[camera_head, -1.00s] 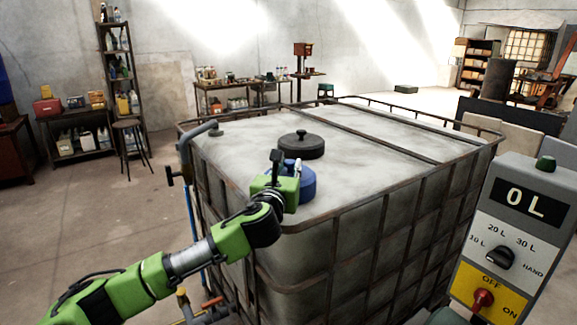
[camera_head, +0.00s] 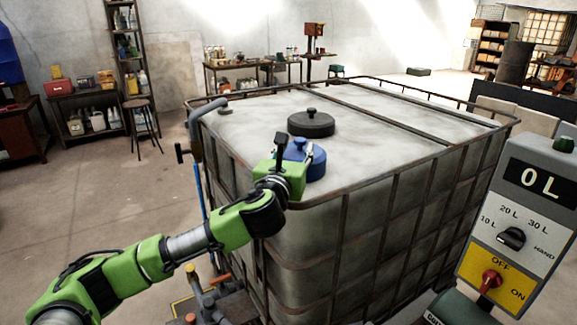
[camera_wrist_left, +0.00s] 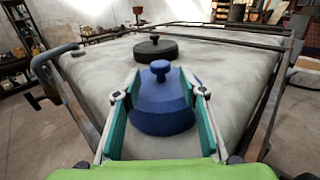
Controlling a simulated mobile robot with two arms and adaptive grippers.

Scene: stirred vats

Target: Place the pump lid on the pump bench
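The pump lid appears to be the blue round lid with a knob (camera_head: 312,160), upright on the near part of the pale tank top; it fills the middle of the left wrist view (camera_wrist_left: 163,105). My left gripper (camera_head: 290,155) is at this lid. In the left wrist view, my left gripper (camera_wrist_left: 160,95) has its two teal-padded fingers spread, one on each side of the lid. Whether the pads touch it is hard to tell. The green palm hides the lid's lower near side in the head view. My right gripper and a pump bench that I can identify are not in view.
A black lid (camera_head: 311,123) sits behind the blue one on the tank. A rusty rail (camera_head: 420,170) runs around the tank top. A hooked pipe (camera_head: 200,112) stands at its left. A control box reading 0 L (camera_head: 520,215) stands at right. Open floor lies left.

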